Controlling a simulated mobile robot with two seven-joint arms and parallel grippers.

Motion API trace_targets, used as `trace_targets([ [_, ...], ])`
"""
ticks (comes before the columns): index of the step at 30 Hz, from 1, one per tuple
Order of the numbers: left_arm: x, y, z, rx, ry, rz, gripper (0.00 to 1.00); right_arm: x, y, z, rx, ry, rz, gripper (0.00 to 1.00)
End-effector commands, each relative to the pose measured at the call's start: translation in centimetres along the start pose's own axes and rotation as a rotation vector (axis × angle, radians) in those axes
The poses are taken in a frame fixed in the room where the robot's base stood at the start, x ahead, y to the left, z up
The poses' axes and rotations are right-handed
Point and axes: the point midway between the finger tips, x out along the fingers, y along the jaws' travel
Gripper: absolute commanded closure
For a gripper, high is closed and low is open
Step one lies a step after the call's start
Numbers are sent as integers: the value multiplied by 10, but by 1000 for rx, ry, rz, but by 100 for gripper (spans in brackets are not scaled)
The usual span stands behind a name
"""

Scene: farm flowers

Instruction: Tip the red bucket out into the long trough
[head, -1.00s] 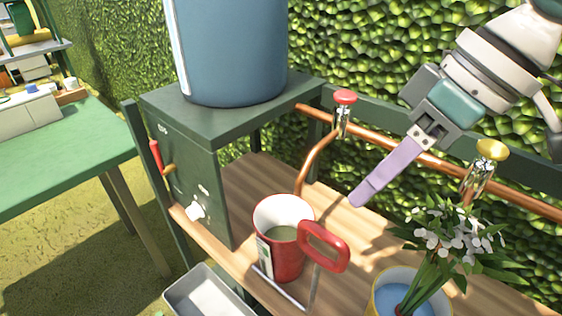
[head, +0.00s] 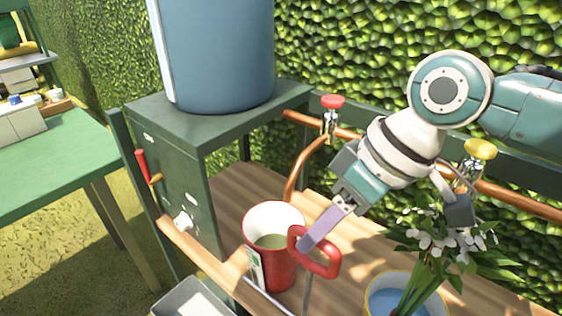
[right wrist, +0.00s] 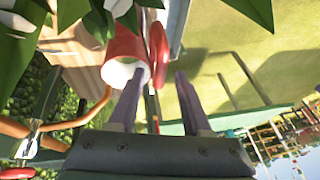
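The red bucket (head: 268,262) stands upright on the wooden bench, white inside, with greyish-green contents. Its red loop handle (head: 326,262) faces right. My right gripper (head: 308,243) reaches down to the handle, its purple finger overlapping the loop's upper left in the head view. In the right wrist view its two fingers (right wrist: 158,100) are apart. The bucket (right wrist: 124,48) and handle (right wrist: 158,48) lie ahead of them, the handle in line with the gap; contact is unclear. A grey open container (head: 190,300), perhaps the long trough, is cut off at the bottom. My left gripper is not in view.
Flowers (head: 440,240) in a blue-filled pot (head: 398,300) stand right of the bucket. Copper pipes with a red-topped tap (head: 332,102) and a yellow-topped tap (head: 480,150) run behind. A blue barrel (head: 215,50) sits on a green stand (head: 170,150) to the left.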

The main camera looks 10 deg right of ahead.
Motion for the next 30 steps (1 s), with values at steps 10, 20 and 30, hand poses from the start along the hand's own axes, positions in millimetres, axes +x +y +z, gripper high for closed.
trace_targets([
  [10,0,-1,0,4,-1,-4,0,0,0,0,0,0,0,92],
  [20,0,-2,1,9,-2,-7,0,0,0,0,1,0,0,100],
  [30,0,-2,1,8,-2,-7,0,0,0,0,1,0,0,100],
])
